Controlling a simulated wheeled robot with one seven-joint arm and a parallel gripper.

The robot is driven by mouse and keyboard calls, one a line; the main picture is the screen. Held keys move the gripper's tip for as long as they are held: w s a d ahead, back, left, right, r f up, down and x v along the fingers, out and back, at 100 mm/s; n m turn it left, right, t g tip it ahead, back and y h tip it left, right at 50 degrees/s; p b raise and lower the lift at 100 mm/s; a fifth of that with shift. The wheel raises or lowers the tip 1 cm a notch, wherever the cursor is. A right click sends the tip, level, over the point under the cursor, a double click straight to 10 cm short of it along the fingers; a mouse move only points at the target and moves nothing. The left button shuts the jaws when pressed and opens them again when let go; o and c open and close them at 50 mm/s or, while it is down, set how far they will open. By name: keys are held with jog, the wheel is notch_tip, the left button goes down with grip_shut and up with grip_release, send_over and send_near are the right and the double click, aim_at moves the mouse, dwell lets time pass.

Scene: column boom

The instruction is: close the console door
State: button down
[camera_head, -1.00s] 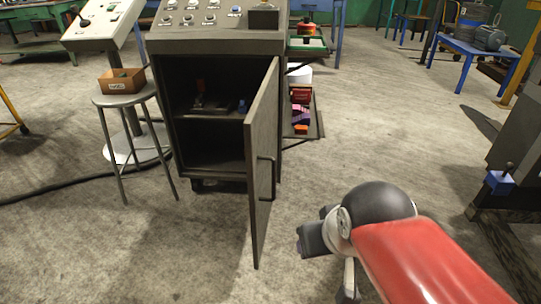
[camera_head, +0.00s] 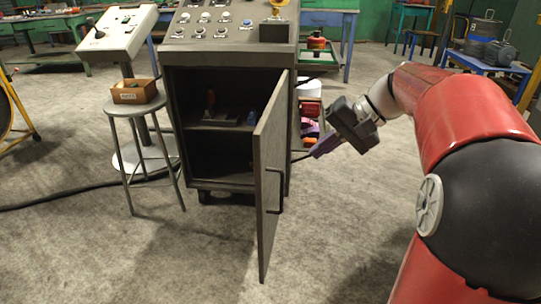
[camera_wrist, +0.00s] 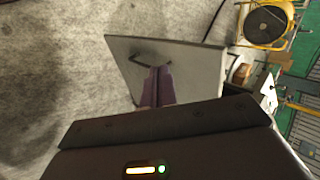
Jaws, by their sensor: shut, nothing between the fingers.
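The console (camera_head: 230,48) is a grey cabinet with a sloped control panel on top. Its door (camera_head: 268,190) is hinged on the right and stands wide open, swung out toward me. A dark bar handle (camera_head: 279,192) is on the door's right-hand face in the head view. My gripper (camera_head: 318,152) is to the right of the door, apart from it, with its fingers together and empty. In the wrist view the door (camera_wrist: 190,62) lies beyond the fingertips (camera_wrist: 155,85), and the handle (camera_wrist: 140,58) shows up and left of them.
A stool (camera_head: 135,106) with a small wooden box (camera_head: 134,92) stands left of the console. A few tools sit on the shelf inside. A black cable (camera_head: 60,200) runs over the floor. The floor in front of the door is clear.

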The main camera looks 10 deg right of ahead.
jog(key=w+d+y, duration=0.1)
jog(key=w+d, duration=0.1)
send_near(262, 166)
jog(key=x, duration=0.5)
jog(key=shift+s+f, duration=0.15)
jog(key=shift+f, duration=0.35)
jog(key=shift+a, duration=0.3)
jog(key=shift+a, duration=0.15)
